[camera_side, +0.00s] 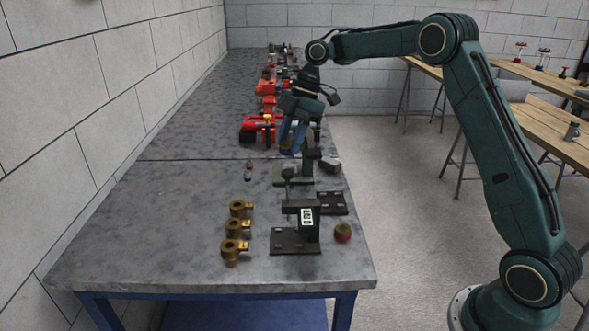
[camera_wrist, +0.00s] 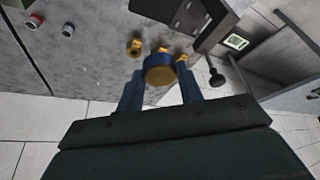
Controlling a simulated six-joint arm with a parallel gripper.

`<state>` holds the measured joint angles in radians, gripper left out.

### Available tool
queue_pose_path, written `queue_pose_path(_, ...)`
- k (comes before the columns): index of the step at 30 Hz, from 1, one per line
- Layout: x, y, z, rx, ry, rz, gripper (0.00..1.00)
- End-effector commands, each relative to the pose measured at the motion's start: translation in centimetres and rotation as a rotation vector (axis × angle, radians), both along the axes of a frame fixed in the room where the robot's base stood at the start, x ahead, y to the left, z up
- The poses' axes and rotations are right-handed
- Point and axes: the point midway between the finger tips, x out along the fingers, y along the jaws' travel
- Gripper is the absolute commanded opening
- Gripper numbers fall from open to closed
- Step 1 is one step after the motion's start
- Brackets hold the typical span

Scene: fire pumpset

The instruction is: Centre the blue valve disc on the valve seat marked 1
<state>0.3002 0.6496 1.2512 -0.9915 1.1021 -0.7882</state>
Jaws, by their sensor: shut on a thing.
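My gripper (camera_side: 291,146) hangs over the table's right side in the side view. In the wrist view its two blue fingers (camera_wrist: 160,78) are shut on a round disc (camera_wrist: 159,65) with a blue rim and a brass-coloured face. In the side view the disc is mostly hidden at the fingertips. Three brass ring-shaped parts stand in a row near the table's front: far (camera_side: 240,208), middle (camera_side: 237,227) and near (camera_side: 233,248). They look like the valve seats; I cannot read a number on any. The disc is apart from them, farther back.
A dark bracket with a white label (camera_side: 307,217) stands right of the brass parts. A green fixture (camera_side: 293,176) stands near the gripper, and a red-green ball (camera_side: 342,232) lies at the right edge. Red pump parts (camera_side: 266,128) stand behind. The table's left side is clear.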

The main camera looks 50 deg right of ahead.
Motion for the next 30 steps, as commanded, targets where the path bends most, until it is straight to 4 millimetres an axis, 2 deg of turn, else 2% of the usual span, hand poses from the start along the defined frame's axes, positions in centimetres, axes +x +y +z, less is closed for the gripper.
queue_pose_path(9,1.0,8.9,-4.6,0.0,0.002,0.173,0.08)
queue_pose_path(15,0.7,14.7,-7.8,0.0,0.001,0.274,0.08)
queue_pose_path(18,0.3,16.9,-9.1,0.0,0.002,0.312,0.08)
queue_pose_path(24,-0.2,19.5,-10.6,0.0,-0.001,0.359,0.08)
queue_pose_path(30,-0.3,20.1,-10.9,0.0,-0.002,0.368,0.08)
